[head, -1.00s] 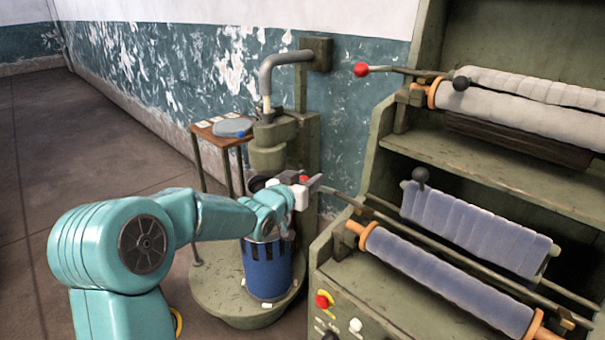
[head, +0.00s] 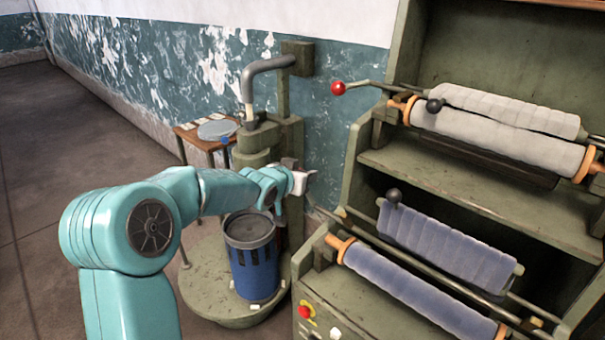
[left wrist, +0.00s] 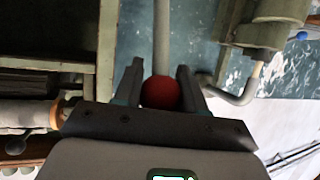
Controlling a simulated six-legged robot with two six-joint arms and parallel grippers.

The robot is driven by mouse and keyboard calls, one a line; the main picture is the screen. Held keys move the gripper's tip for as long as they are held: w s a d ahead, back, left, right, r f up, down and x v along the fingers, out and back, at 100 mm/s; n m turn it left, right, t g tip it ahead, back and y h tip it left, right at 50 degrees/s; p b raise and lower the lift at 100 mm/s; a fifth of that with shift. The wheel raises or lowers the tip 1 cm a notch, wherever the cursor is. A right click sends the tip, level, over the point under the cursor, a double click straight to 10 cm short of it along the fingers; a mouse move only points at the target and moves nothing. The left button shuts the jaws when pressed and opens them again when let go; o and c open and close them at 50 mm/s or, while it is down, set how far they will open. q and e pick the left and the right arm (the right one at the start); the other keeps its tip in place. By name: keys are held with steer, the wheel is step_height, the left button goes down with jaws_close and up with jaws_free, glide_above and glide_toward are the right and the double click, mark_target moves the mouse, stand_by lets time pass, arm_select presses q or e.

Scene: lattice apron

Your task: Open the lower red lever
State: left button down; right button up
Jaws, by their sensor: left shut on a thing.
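The lower red lever's round red knob (left wrist: 160,93) sits between the two dark fingers of my left gripper (left wrist: 160,80) in the left wrist view, and its grey rod (left wrist: 161,40) runs away from it. My left gripper shows in the head view (head: 308,178) beside the green column, left of the lower rollers, shut on the knob. The knob itself is hidden there. The upper red lever's knob (head: 338,88) stands free on its rod at the upper rollers. My right gripper is not in view.
A blue canister (head: 254,270) stands on a round green base (head: 205,285) below my left gripper. The green machine (head: 440,185) with white upper rollers (head: 500,130) and blue-grey lower rollers (head: 420,290) fills the right. A small table (head: 190,137) stands behind. Floor at left is clear.

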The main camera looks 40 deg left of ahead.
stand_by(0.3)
arm_select(q)
steer(key=c, duration=0.7)
jaws_free()
steer(key=shift+w+f, duration=0.1)
steer(key=shift+f, duration=0.05)
steer(key=shift+s+d, duration=0.1)
steer(key=shift+s, duration=0.25)
steer(key=p+v, duration=0.3)
steer(key=v, duration=1.2)
steer(key=shift+s+r, duration=0.25)
steer(key=shift+s, duration=0.05)
